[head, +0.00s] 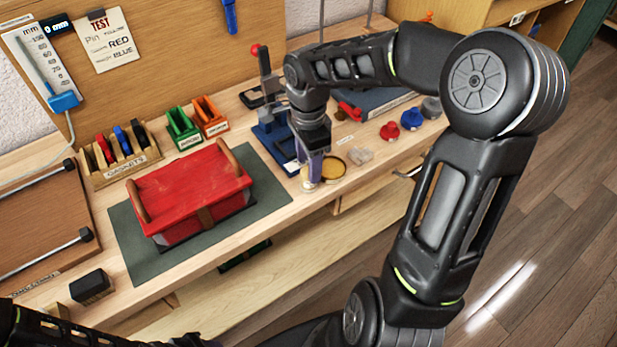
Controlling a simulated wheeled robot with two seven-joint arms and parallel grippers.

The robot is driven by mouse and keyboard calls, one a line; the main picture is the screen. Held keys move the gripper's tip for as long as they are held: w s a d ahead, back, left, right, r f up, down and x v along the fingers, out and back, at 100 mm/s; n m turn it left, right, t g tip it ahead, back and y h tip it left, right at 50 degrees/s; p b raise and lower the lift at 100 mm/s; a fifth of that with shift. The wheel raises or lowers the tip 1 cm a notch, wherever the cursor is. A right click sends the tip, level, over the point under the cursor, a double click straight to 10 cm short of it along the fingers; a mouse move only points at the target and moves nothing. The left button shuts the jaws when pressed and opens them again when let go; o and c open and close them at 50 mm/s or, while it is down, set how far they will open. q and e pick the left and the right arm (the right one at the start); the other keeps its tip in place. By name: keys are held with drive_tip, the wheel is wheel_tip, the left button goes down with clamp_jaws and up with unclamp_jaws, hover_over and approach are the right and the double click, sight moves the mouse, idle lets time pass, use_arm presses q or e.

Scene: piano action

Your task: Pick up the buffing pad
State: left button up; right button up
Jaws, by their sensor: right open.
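My right gripper (311,184) points down at the front edge of the workbench, its fingers around or just above a small pale round piece (308,185) that looks like the buffing pad. The fingers and wrist hide most of it, and I cannot tell whether they touch it. The gripper is open.
A red box (190,195) with wooden handles stands on a green mat (268,183) to the left. Behind are a gasket rack (122,163), green (184,128) and orange (209,120) bins and a blue-based fixture (275,142). Red (390,131) and blue (411,118) knobs stand right.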

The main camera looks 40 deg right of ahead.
drive_tip(key=shift+f, duration=0.1)
wheel_tip(320, 180, down, 5)
drive_tip(key=shift+s+a+f+p, duration=0.1)
drive_tip(key=shift+p, duration=0.45)
drive_tip(key=shift+c, duration=0.6)
clamp_jaws()
drive_tip(key=shift+r, duration=0.25)
wheel_tip(320, 180, up, 10)
drive_tip(key=shift+f+b, duration=0.1)
drive_tip(key=shift+b, duration=0.35)
